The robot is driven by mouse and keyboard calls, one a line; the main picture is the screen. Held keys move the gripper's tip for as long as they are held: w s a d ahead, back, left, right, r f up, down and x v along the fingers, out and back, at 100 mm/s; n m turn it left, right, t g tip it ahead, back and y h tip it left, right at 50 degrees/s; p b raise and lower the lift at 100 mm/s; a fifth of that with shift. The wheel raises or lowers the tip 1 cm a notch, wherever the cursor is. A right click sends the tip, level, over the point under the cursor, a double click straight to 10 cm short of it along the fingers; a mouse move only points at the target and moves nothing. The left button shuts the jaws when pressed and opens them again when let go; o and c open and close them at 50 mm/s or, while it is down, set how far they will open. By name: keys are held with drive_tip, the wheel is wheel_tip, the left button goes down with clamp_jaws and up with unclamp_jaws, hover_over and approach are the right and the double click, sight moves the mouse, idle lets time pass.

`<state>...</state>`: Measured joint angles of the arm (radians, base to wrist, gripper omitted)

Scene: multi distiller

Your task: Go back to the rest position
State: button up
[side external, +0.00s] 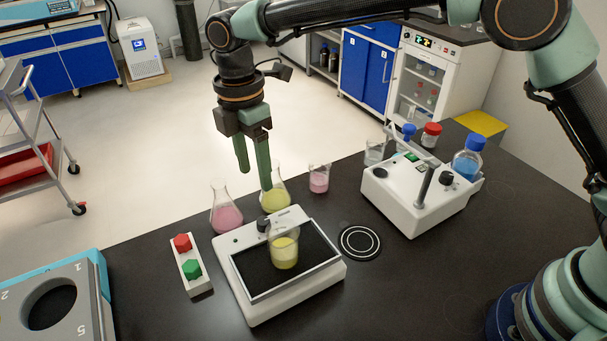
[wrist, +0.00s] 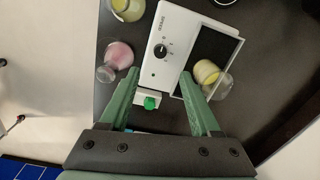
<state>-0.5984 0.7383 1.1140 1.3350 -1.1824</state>
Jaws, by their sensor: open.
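My gripper (side external: 254,180) hangs above the bench's back edge, fingers pointing down, open and empty. In the wrist view, my gripper (wrist: 160,75) shows its two green fingers spread wide with nothing held between them. A beaker of yellow liquid (side external: 285,250) stands upright on the black top of a white plate device (side external: 262,308). In the wrist view the beaker (wrist: 208,74) appears beside the right fingertip, and the device (wrist: 182,32) lies beyond the fingers. In the side view, the fingers are behind the device and above it, apart from the beaker.
A pink flask (side external: 226,216) and a yellow flask (side external: 274,197) stand close under my gripper. A pink beaker (side external: 319,181) is to their right. A red-green button box (side external: 191,264), a white instrument (side external: 410,205) and a blue-capped bottle (side external: 467,162) also occupy the bench. Space above is clear.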

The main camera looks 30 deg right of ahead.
drive_tip(key=shift+r, duration=0.35)
